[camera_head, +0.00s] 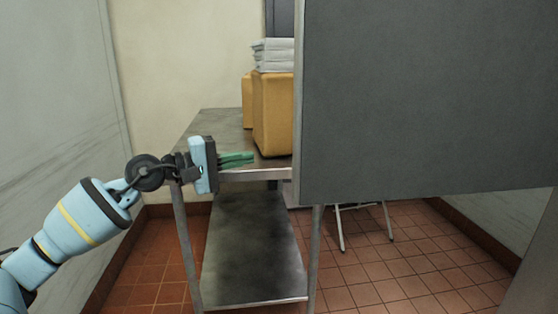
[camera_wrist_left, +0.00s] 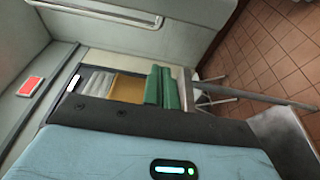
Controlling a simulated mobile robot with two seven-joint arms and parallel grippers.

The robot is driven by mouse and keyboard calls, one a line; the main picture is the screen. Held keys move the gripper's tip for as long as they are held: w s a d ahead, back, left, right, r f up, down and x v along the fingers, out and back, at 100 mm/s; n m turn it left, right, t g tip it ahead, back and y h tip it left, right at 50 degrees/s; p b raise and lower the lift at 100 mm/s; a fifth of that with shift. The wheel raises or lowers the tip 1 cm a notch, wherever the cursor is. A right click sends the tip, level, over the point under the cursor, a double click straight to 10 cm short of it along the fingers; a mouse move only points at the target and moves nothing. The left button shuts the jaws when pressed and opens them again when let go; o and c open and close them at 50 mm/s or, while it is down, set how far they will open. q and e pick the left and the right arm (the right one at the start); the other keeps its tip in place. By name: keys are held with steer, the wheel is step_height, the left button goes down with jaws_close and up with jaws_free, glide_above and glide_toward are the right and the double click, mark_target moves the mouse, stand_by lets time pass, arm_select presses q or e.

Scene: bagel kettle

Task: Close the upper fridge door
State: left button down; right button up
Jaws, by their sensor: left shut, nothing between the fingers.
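A large flat grey panel (camera_head: 425,95), which looks like the upper fridge door standing open, fills the upper right of the head view. Its near-vertical left edge and its bottom edge show; no handle or hinge is visible on it. My left gripper (camera_head: 252,158) is to the left of that edge, near the panel's lower corner. Its green fingers are shut and empty, pointing right, and appear apart from the panel. In the left wrist view the green fingers (camera_wrist_left: 162,88) lie together, with pale panels above and at left. My right gripper is not in view.
A steel table (camera_head: 213,121) with a lower shelf (camera_head: 250,245) stands behind my left gripper. Yellow containers (camera_head: 273,115) with stacked grey-white items (camera_head: 273,55) are on it. A folding-leg stand (camera_head: 340,228) is beyond the panel. Tiled floor (camera_head: 385,270) is open at lower right.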

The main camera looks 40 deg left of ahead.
arm_select(q)
steer(key=shift+p+x, duration=1.8)
steer(key=shift+x, duration=3.1)
steer(key=s+d+p, duration=0.2)
steer(key=shift+s+d, duration=0.35)
steer(key=shift+d, duration=0.05)
steer(key=shift+d+f, duration=0.1)
